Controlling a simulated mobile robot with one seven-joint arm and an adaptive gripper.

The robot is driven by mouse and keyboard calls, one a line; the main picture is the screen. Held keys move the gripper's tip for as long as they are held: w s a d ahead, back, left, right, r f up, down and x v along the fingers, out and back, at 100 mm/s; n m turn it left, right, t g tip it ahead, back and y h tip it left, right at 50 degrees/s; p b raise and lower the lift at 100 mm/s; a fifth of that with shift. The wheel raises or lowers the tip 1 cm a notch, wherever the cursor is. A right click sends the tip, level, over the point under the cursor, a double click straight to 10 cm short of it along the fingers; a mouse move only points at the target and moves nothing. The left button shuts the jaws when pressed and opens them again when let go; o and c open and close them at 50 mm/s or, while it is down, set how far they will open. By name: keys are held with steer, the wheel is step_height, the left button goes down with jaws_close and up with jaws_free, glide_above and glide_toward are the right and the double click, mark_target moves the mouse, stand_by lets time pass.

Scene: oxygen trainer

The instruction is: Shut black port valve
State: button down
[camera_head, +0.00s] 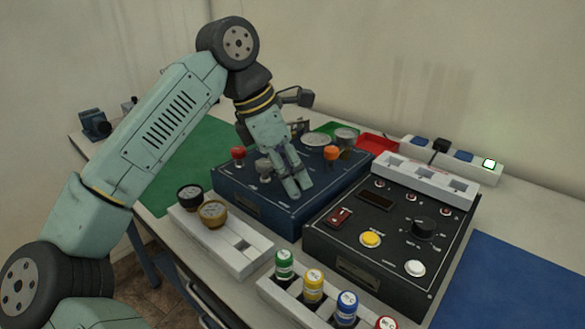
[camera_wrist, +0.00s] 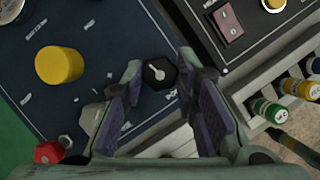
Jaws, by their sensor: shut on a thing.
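The black port valve is a small black hexagonal knob (camera_wrist: 158,73) with a white mark on its top, seen in the wrist view near the edge of the blue panel box (camera_wrist: 75,22). My gripper (camera_wrist: 159,78) has one finger on each side of the knob and is shut on it. In the head view my gripper (camera_head: 297,190) reaches down onto the right front part of the blue box (camera_head: 262,208), and it hides the black knob there. A yellow knob (camera_wrist: 58,65) and a red knob (camera_wrist: 48,153) also show on the panel in the wrist view.
A black console (camera_head: 385,262) stands close on the right. White racks (camera_head: 240,258) stand in front, one holding several coloured bottles (camera_head: 313,284). A red knob (camera_head: 238,153) and an orange knob (camera_head: 331,153) rise from the blue box. The blue mat (camera_head: 510,280) is clear.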

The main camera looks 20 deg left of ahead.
steer(key=shift+m+g, duration=0.3)
steer(key=shift+m, duration=0.5)
steer(key=c, duration=1.3)
jaws_free()
steer(key=v, duration=1.2)
steer(key=shift+w+a, duration=0.1)
steer(key=shift+a, duration=0.05)
steer(key=shift+f, duration=0.1)
